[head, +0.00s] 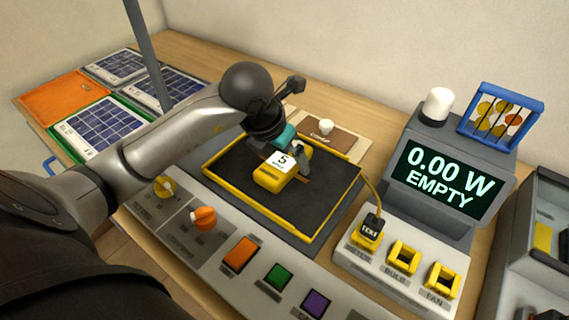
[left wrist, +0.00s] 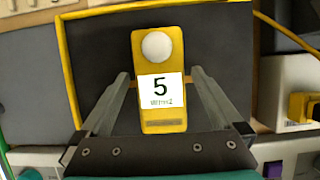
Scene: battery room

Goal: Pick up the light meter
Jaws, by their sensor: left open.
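The light meter (head: 271,178) is a yellow block with a white label reading 5. It lies on the black mat (head: 325,203) with the yellow rim. In the left wrist view the meter (left wrist: 160,112) shows a white round dome at its far end. My left gripper (head: 292,158) is above the meter in the head view. In the left wrist view its two fingers (left wrist: 160,85) are open, one on each side of the meter, with gaps between. I cannot tell how far above the mat the fingertips are. My right gripper is not in view.
A grey display (head: 448,180) reads 0.00 W EMPTY at the right. A socket panel (head: 400,268) with a yellow plug (head: 369,232) stands before it. A panel with knobs and coloured buttons (head: 240,254) runs along the front. Solar panels (head: 97,128) lie at the left.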

